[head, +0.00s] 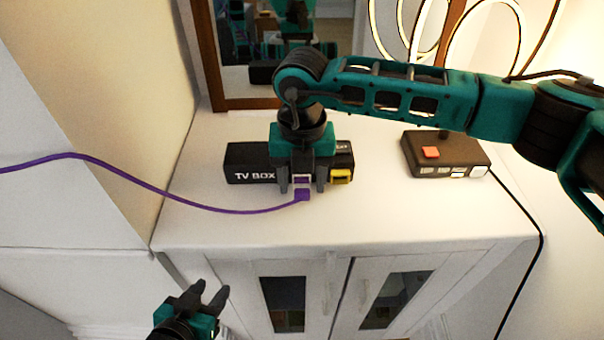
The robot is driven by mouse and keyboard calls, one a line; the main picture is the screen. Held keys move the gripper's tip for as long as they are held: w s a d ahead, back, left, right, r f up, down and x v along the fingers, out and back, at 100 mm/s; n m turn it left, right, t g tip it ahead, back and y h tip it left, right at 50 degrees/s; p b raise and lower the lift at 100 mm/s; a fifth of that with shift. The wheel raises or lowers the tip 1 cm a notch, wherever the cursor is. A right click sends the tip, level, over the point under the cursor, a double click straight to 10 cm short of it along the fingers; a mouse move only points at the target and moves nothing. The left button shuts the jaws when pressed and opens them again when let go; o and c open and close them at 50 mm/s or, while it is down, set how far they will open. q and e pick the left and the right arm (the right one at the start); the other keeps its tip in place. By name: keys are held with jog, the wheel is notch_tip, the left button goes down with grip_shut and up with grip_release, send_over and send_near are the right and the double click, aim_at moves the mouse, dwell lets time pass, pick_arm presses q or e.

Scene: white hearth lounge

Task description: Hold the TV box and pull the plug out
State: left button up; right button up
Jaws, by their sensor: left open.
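The black TV box (250,163) lies on top of the white cabinet, its lettered front towards me. A purple plug (302,195) on a purple cable is at a white-framed socket on the box's front; how deep it sits I cannot tell. A yellow plug or tab (341,176) is just right of it. My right gripper (302,188) comes down over the box, hiding its middle. Its fingers are apart, one on each side of the purple plug, with gaps between. My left gripper (216,291) is open and empty, low in front of the cabinet, away from the box.
A dark box with a red button (431,152) and several sockets stands right of the TV box, its black cable running over the cabinet's right side. A wood-framed mirror (211,60) and a looped lamp (440,30) are behind. The front cabinet top (400,215) is clear.

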aim_at(302, 184)
jog(key=c, duration=0.9)
jog(key=o, duration=1)
notch_tip(302, 184, up, 13)
